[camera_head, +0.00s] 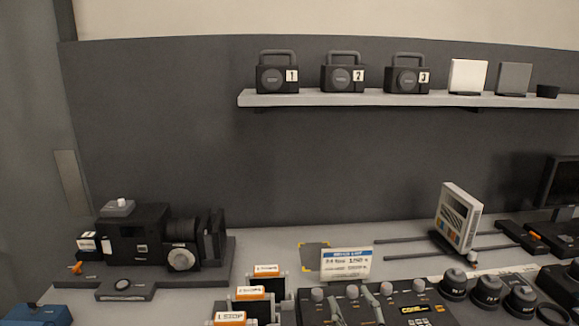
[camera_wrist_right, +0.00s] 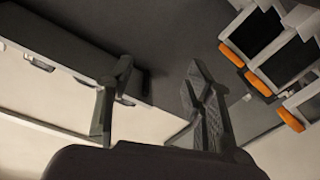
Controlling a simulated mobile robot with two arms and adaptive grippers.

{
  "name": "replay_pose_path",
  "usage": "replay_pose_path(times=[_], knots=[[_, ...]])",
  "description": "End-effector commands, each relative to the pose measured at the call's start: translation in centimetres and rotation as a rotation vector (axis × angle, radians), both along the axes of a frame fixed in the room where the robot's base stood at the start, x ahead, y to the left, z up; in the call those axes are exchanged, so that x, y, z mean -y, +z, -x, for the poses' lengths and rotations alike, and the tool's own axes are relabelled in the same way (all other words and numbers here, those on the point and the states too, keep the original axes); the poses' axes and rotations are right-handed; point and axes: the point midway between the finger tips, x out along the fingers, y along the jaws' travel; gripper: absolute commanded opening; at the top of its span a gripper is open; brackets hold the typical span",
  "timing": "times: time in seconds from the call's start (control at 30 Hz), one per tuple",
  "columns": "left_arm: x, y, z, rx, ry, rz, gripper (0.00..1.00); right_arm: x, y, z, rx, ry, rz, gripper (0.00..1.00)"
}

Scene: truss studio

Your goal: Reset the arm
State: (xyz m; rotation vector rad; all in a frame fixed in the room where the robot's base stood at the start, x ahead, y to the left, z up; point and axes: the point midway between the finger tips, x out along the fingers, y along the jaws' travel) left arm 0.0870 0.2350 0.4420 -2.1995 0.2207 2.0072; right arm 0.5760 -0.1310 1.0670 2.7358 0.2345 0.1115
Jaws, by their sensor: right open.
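My right gripper (camera_head: 355,307) shows only as grey fingertips at the bottom edge of the head view, in front of the control panel. In the right wrist view my right gripper (camera_wrist_right: 158,98) is open, its two dark fingers spread wide with nothing between them. Its palm fills the bottom of that view. My left gripper is not in view.
Orange-labelled boxes (camera_head: 254,293) stand left of the control panel (camera_head: 415,308); orange-edged blocks (camera_wrist_right: 262,82) show beside the right finger. A camera rig (camera_head: 150,240) stands left, a colour chart (camera_head: 458,217) right. A wall shelf (camera_head: 330,99) holds three numbered cases. Bare counter lies mid-table.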

Motion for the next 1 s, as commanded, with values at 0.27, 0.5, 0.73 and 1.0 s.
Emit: replay_pose_path(times=[0.27, 0.5, 0.73, 1.0], knots=[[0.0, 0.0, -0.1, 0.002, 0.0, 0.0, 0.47, 7.1, -13.8, 12.6, -0.683, -0.292, -0.107, 0.48], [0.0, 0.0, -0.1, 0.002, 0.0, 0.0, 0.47, 7.8, -18.3, 22.0, -1.036, -0.316, -0.11, 0.48], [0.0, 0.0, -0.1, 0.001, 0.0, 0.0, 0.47, 7.6, -19.9, 29.2, -1.276, -0.289, -0.101, 0.48], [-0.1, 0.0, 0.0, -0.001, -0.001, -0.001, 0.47, 7.3, -25.2, 29.5, -1.347, -0.278, -0.092, 0.48]])
